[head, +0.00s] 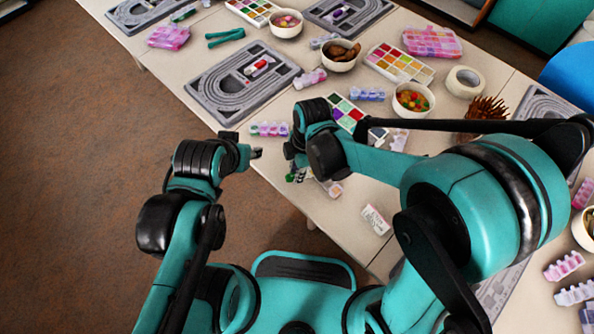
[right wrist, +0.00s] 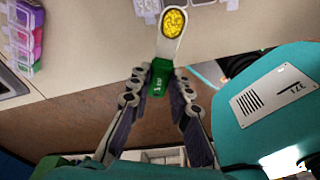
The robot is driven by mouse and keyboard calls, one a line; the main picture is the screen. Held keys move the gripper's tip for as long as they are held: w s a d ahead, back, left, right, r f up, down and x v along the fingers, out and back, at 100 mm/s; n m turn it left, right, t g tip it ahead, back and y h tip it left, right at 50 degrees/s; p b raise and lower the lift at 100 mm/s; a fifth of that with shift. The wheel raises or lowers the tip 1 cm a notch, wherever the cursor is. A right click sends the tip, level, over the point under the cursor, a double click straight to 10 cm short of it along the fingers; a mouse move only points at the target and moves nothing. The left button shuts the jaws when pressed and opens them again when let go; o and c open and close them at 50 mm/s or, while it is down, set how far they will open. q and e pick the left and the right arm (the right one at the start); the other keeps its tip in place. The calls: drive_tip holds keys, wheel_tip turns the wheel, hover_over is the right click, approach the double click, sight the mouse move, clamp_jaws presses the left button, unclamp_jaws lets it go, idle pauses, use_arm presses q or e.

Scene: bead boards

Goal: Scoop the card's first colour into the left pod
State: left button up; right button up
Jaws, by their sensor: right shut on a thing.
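My right gripper (right wrist: 160,85) is shut on the green handle of a scoop (right wrist: 158,79). The scoop's pale bowl holds yellow beads (right wrist: 174,22) and reaches beyond the fingertips, over the table edge area. In the head view the right gripper (head: 297,170) is small and partly hidden by its own arm, near the table's front edge. My left gripper (head: 257,153) is just off that edge, and its finger opening is unclear. A white tray of coloured squares (head: 345,113) lies behind the right wrist. Small pods include one at the left (head: 268,129). I cannot tell which item is the card.
A grey bead board (head: 242,82) lies at the left of the table. The floor is open at the left.

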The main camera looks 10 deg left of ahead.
drive_tip(key=shift+w+d+f+y+b, duration=0.1)
drive_tip(key=shift+d+f+y+b, duration=0.1)
drive_tip(key=shift+f+b, duration=0.3)
drive_tip(key=shift+w+d+f+y+b, duration=0.1)
drive_tip(key=shift+f+y+b, duration=0.15)
drive_tip(key=shift+f, duration=0.3)
drive_tip(key=shift+w+d+g, duration=0.15)
drive_tip(key=shift+g, duration=0.15)
drive_tip(key=shift+w+d+r+y, duration=0.1)
drive_tip(key=shift+d+r+y, duration=0.1)
drive_tip(key=shift+r+y, duration=0.3)
drive_tip(key=shift+w+d+r+g+y+b, duration=0.1)
drive_tip(key=shift+d+r+g+y+b, duration=0.2)
drive_tip(key=shift+y, duration=0.35)
drive_tip(key=shift+w+d+r+g+y+b, duration=0.1)
drive_tip(key=shift+d+r+g+y, duration=0.1)
drive_tip(key=shift+g+y, duration=0.3)
drive_tip(key=shift+a, duration=0.15)
drive_tip(key=shift+d+r+y, duration=0.2)
drive_tip(key=shift+r+y, duration=0.05)
drive_tip(key=shift+y, duration=0.15)
